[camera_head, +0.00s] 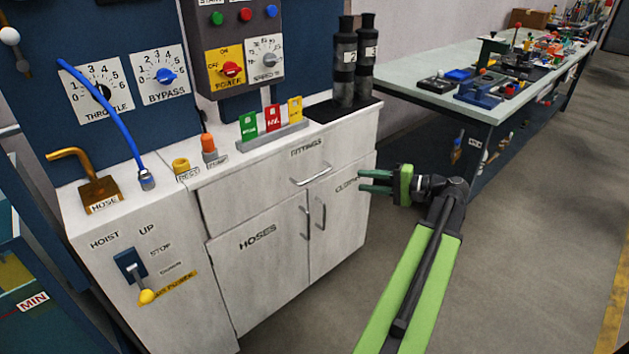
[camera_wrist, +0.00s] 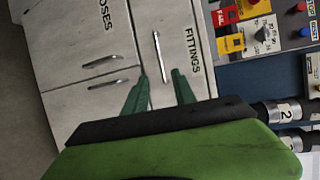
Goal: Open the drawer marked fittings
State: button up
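The drawer marked FITTINGS (camera_head: 268,173) is the wide white front at the top of the cabinet, and it looks shut and flush. Its metal bar handle (camera_head: 312,174) sits below the label. In the wrist view the drawer front (camera_wrist: 172,28) is turned sideways, with its handle (camera_wrist: 157,57) ahead of my fingertips and roughly between their lines. My gripper (camera_head: 362,181) is open and empty, to the right of the handle in the head view, with its fingers pointing left. Its two green fingers also show apart in the wrist view (camera_wrist: 160,88). No contact with the handle is visible.
Below the drawer are two doors, one marked HOSES (camera_head: 257,265), with upright handles (camera_head: 305,222). Two dark bottles (camera_head: 345,65) and colored tags (camera_head: 272,118) stand on top. A workbench (camera_head: 430,98) with clutter stands at right. The floor in front is clear.

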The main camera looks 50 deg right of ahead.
aim_at(317, 176)
jog(key=b+x, duration=0.2)
jog(key=x, duration=1.4)
jog(key=shift+w+a+f+b, duration=0.1)
jog(key=shift+w+a+b, duration=0.05)
jog(key=shift+b, duration=0.25)
grip_shut()
dwell(0.4)
